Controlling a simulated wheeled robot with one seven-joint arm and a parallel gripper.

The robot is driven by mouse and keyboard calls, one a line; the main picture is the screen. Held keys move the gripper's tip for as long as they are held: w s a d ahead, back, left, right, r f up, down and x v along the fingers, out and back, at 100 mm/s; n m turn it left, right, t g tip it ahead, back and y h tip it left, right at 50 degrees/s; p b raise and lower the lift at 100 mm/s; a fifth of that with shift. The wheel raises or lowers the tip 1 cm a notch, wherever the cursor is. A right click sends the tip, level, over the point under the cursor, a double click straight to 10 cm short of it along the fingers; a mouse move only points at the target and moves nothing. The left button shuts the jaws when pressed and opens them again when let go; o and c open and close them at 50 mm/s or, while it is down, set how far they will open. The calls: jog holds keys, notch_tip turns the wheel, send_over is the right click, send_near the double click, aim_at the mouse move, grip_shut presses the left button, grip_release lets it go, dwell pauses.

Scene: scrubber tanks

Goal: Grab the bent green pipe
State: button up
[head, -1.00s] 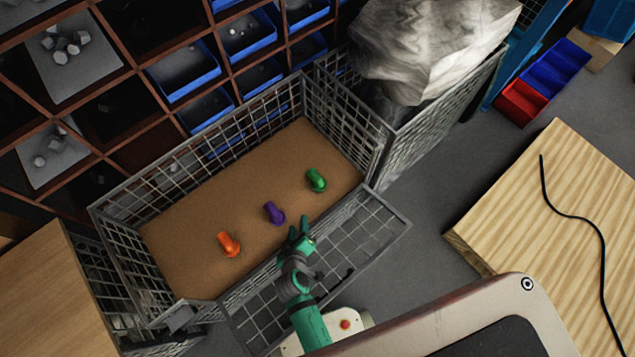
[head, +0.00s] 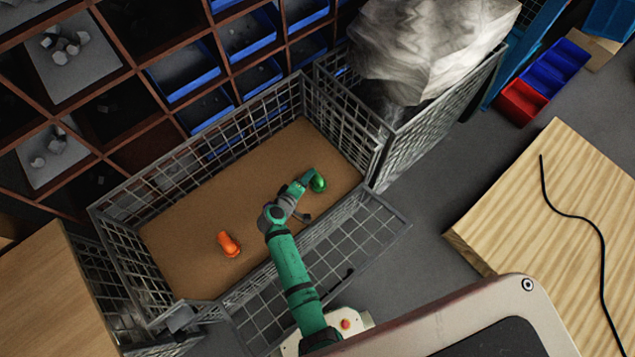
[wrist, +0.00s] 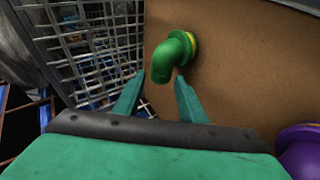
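The bent green pipe (head: 318,183) stands on the brown floor of the wire cage, toward its right end. In the wrist view the green pipe (wrist: 173,60) curves toward me, with a yellow ring at its base. My gripper (head: 309,175) has reached into the cage beside it. In the wrist view my gripper (wrist: 158,88) is open, its two teal fingers apart, with the pipe's bent end between or just beyond their tips. I cannot tell whether they touch it. A purple pipe (wrist: 300,150) shows at the lower right; my arm hides it in the head view.
An orange pipe (head: 228,244) lies farther left on the cage floor. The wire cage (head: 180,165) has mesh walls and a lowered front flap (head: 365,235). In the wrist view a mesh wall (wrist: 85,50) is close on the left. A wooden table (head: 560,210) stands at the right.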

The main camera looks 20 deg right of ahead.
jog(key=shift+x, duration=2.85)
jog(key=shift+s, duration=0.1)
jog(key=shift+c, duration=0.7)
jog(key=c, duration=0.7)
